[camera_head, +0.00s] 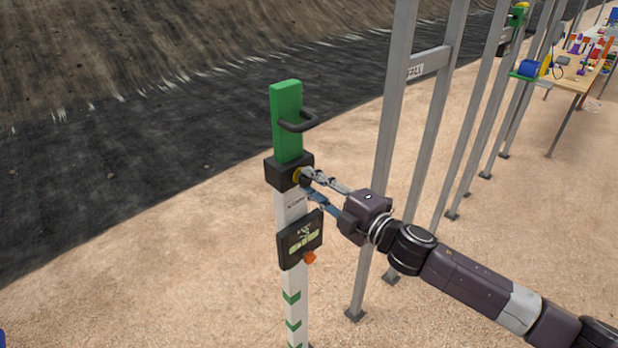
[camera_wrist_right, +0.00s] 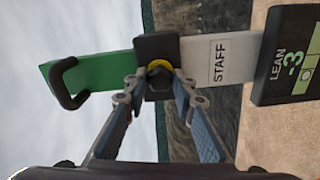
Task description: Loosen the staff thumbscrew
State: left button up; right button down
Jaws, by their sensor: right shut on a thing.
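The staff (camera_head: 291,209) stands upright in the head view, white with green chevrons low down and a green upper part (camera_head: 287,122) with a black handle. A black collar (camera_head: 283,173) sits between the green and white parts. The thumbscrew, dark with a yellow ring (camera_wrist_right: 161,66), is on the collar's face. My right gripper (camera_head: 306,180) reaches in from the right and is shut on the thumbscrew; in the right wrist view its fingertips (camera_wrist_right: 158,88) are on either side of the knob. My left gripper is not in view.
A black display box (camera_head: 300,239) with an orange knob (camera_head: 310,257) is mounted on the staff below my gripper; it reads LEAN -3 in the wrist view. Grey metal posts (camera_head: 387,130) stand close behind my right arm. A cluttered table (camera_head: 577,78) is far right. Sandy ground on the left is clear.

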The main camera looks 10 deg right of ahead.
jog(key=shift+n, duration=1.1)
jog(key=c, duration=1.8)
grip_release()
jog(key=shift+n, duration=0.4)
jog(key=shift+o, duration=0.2)
jog(key=shift+s+d+f, duration=0.1)
jog(key=shift+s+d, duration=0.25)
jog(key=shift+s, duration=0.1)
jog(key=b+v, duration=0.1)
jog(key=v, duration=0.4)
jog(key=shift+a, duration=0.1)
